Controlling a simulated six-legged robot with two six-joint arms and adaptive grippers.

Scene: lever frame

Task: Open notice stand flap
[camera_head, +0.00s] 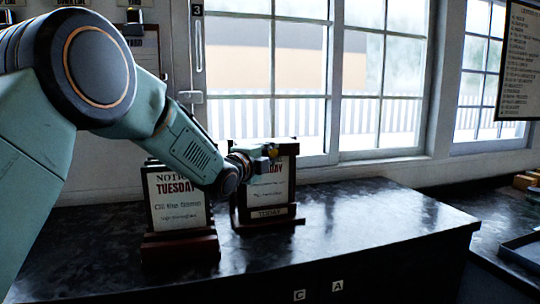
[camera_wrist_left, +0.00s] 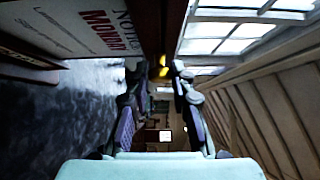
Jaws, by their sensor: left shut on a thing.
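Two framed notice stands are on the dark counter in the head view. The left stand (camera_head: 179,200) reads NOTICE TUESDAY and stands upright on a dark red base. The right stand (camera_head: 270,192) is partly hidden behind my left arm, and its lower plate (camera_head: 268,212) bears small lettering. My left gripper (camera_head: 268,154) is at the right stand's upper part, shut on a small yellow piece. In the left wrist view my left gripper (camera_wrist_left: 158,78) has its fingers about this yellow piece (camera_wrist_left: 163,66), beside a notice sheet (camera_wrist_left: 85,28) reading MONDAY. The flap's hinge is hidden.
The dark counter (camera_head: 350,215) is clear to the right of the stands. Windows (camera_head: 270,80) are behind it. A hanging board (camera_head: 520,65) is at the upper right, and a dark tray (camera_head: 522,250) lies at the right edge.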

